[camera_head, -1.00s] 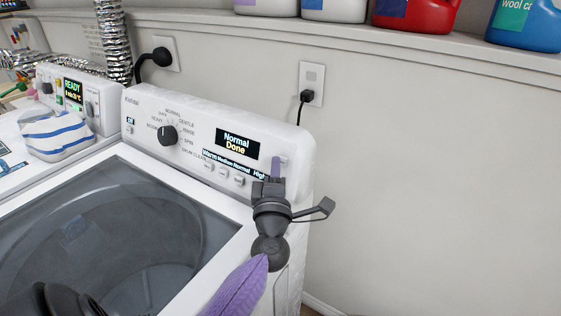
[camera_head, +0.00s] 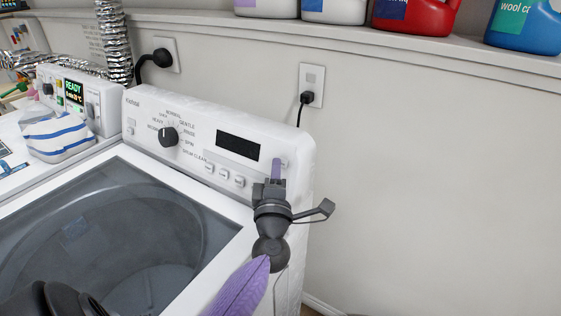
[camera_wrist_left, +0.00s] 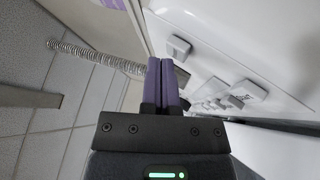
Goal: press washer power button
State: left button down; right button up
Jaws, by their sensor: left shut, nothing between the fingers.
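The white washer (camera_head: 215,112) has a back panel with a round black dial (camera_head: 168,136), a dark, blank display (camera_head: 238,145) and a row of small buttons (camera_head: 223,174). A separate small button (camera_head: 284,162) sits right of the display, partly behind my fingertips; I take it as the power button. In the left wrist view a square button (camera_wrist_left: 178,46) stands just beyond my fingertips. My left gripper (camera_head: 276,168) is shut and empty, its purple fingers (camera_wrist_left: 167,78) pointing at the panel by that button. I cannot tell whether they touch it. My right gripper is not seen.
A second machine (camera_head: 73,96) with a lit display stands to the left, with a striped cloth (camera_head: 58,136) on it. Detergent bottles (camera_head: 418,14) stand on the ledge above. A plugged outlet (camera_head: 311,85) is on the wall. Space right of the washer is clear.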

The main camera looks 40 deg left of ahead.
pick_arm(q)
jog(key=s+r+p, duration=0.1)
jog(key=s+p, duration=0.2)
jog(key=s, duration=0.2)
jog(key=shift+s+d+r, duration=0.3)
jog(key=shift+s+r, duration=0.05)
jog(key=shift+r, duration=0.05)
